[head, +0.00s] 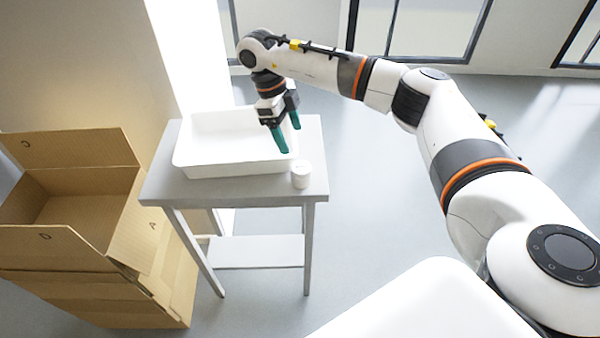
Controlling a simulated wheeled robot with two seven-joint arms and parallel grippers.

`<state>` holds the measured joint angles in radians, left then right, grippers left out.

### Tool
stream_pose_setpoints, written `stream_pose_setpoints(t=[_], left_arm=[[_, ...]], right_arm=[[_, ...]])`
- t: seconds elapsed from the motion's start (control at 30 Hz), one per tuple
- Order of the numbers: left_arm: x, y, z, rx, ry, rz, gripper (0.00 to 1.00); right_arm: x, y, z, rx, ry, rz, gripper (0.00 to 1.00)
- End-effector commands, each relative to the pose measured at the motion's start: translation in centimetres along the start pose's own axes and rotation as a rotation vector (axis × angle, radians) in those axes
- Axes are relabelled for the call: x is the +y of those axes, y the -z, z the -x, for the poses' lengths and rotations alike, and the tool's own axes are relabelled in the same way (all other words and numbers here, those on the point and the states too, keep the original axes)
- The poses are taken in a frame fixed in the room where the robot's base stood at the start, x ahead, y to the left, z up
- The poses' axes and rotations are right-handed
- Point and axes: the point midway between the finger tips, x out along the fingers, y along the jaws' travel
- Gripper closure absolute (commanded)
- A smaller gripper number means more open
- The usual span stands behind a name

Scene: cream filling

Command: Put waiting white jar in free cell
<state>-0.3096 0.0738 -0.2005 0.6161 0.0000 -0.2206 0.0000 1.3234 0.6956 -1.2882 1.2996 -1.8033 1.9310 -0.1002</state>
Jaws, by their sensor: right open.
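The white jar (301,174) stands upright on the front right of the small grey table, beside the white tray. My right gripper (289,140) has green fingers, open and empty. It hangs over the right side of the tray, above and behind the jar, apart from it. My left gripper is not in view.
The white tray (190,165) fills most of the grey table (240,197) and looks empty. A lower shelf (262,249) sits beneath. The box stands close to the table's left edge. The floor to the table's right is clear.

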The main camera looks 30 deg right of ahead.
Motion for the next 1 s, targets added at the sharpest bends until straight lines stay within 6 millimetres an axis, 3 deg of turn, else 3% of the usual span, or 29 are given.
stream_pose_setpoints(t=[0.07, 0.33, 0.57, 0.8, 1.0], left_arm=[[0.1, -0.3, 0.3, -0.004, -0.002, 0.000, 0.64], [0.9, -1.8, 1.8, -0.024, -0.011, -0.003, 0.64], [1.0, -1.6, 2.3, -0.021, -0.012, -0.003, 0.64], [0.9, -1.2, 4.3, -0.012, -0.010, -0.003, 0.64], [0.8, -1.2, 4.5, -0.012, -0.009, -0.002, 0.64]], right_arm=[[0.1, -0.1, -0.3, -0.006, 0.001, -0.037, 0.28], [0.1, -0.2, -4.7, -0.008, 0.002, -0.042, 0.28], [0.1, -0.1, -6.8, -0.007, 0.001, -0.041, 0.28], [-0.1, -0.2, -9.9, -0.008, 0.002, -0.041, 0.28], [0.0, 0.0, -11.9, -0.005, -0.001, -0.040, 0.28]])
